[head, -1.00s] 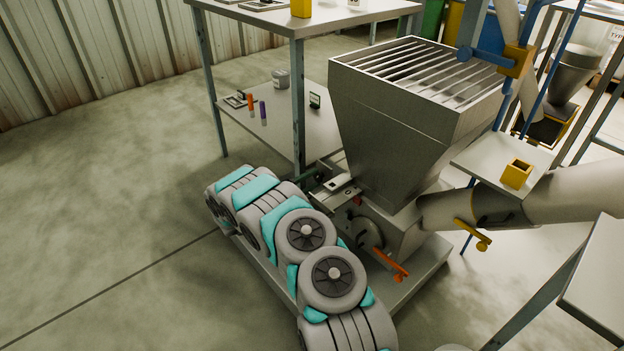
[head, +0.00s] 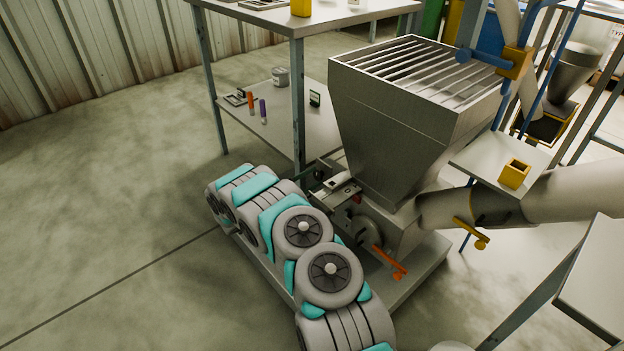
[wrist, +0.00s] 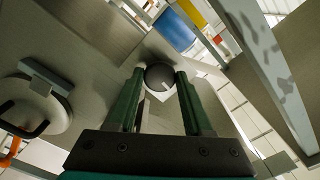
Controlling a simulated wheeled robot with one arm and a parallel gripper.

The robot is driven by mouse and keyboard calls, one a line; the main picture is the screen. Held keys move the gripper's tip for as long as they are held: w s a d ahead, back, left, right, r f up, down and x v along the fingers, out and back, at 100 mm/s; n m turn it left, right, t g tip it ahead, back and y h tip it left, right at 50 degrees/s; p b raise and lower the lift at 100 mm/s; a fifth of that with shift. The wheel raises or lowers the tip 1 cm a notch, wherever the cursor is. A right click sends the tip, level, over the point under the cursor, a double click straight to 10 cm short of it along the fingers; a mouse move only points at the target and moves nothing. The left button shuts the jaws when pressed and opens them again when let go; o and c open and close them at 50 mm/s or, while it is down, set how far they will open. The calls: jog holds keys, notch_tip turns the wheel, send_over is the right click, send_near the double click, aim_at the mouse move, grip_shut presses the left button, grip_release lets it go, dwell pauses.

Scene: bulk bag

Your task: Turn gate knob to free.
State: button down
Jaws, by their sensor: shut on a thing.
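The gate knob (wrist: 159,76) is a dark round knob with a pale mark on its face, on the metal side of the hopper unit. In the wrist view my gripper (wrist: 162,80) has its two green fingers shut on the knob, one on each side. I cannot read which setting the pale mark points to.
The grey hopper (head: 410,115) with a barred top stands just right of the knob. An orange-handled lever (head: 390,263) juts out below it. A steel table (head: 300,22) with a lower shelf stands behind. The floor at left is clear.

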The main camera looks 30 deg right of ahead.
jog(key=shift+c, duration=1.5)
grip_release()
jog(key=s+a, duration=0.1)
jog(key=a, duration=0.6)
jog(key=shift+a, duration=0.4)
